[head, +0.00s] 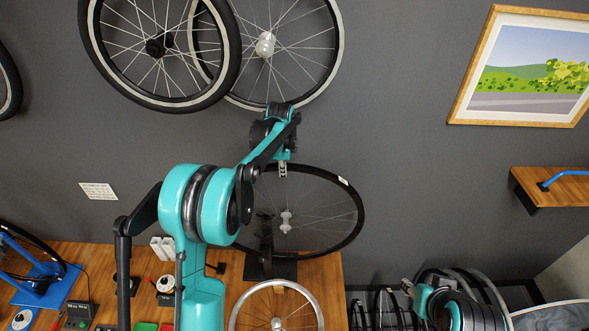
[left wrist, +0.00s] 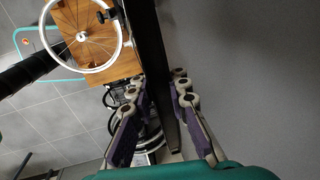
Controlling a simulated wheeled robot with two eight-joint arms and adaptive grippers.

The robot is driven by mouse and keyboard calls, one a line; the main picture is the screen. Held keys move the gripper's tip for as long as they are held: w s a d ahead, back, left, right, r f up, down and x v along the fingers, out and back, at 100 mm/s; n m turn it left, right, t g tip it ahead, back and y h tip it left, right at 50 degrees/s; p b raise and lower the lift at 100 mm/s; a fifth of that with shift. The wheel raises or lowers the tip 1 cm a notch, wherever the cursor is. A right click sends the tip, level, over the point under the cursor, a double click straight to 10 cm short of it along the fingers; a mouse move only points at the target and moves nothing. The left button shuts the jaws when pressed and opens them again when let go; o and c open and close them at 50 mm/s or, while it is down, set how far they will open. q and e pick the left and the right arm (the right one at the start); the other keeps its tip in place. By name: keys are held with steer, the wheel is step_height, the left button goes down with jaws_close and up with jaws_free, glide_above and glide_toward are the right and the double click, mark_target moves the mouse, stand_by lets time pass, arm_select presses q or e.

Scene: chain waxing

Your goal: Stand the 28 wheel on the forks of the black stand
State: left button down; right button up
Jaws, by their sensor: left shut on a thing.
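The 28 wheel (head: 358,236), as I take it, is the large black-rimmed one with thin spokes, a pale hub and a white label too small to read. My left gripper (head: 283,170) is shut on the top of its rim. In the left wrist view the dark rim (left wrist: 156,82) passes between the fingers of my left gripper (left wrist: 158,92). The black stand (head: 284,269) is on the bench below the wheel. Its dark upright shows through the spokes, left of the hub. I cannot tell whether the hub touches the forks.
A silver-rimmed wheel (head: 321,313) is at the bench front. Wheels (head: 232,75) hang on the wall above. A blue stand (head: 42,283) with a wheel is at the left. Small tools and boxes crowd the wooden bench (head: 98,256). A wall shelf (head: 565,189) is at the right.

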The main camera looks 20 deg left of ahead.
arm_select(q)
steer(key=a, duration=0.2)
steer(key=s+a, duration=0.1)
steer(key=a, duration=0.2)
steer(key=s+a+p, duration=0.1)
steer(key=a, duration=0.2)
steer(key=shift+s+a, duration=0.1)
steer(key=shift+a, duration=0.15)
steer(key=shift+a+f+b, duration=0.1)
steer(key=shift+f+b, duration=0.5)
steer(key=shift+f, duration=0.3)
steer(key=shift+f+b, duration=1.2)
steer(key=shift+f, duration=0.45)
steer(key=c, duration=1.4)
jaws_free()
step_height(320, 180, up, 12)
steer(key=s, duration=0.2)
steer(key=shift+s+d, duration=0.2)
steer(key=shift+d, duration=0.2)
steer(key=shift+f, duration=0.1)
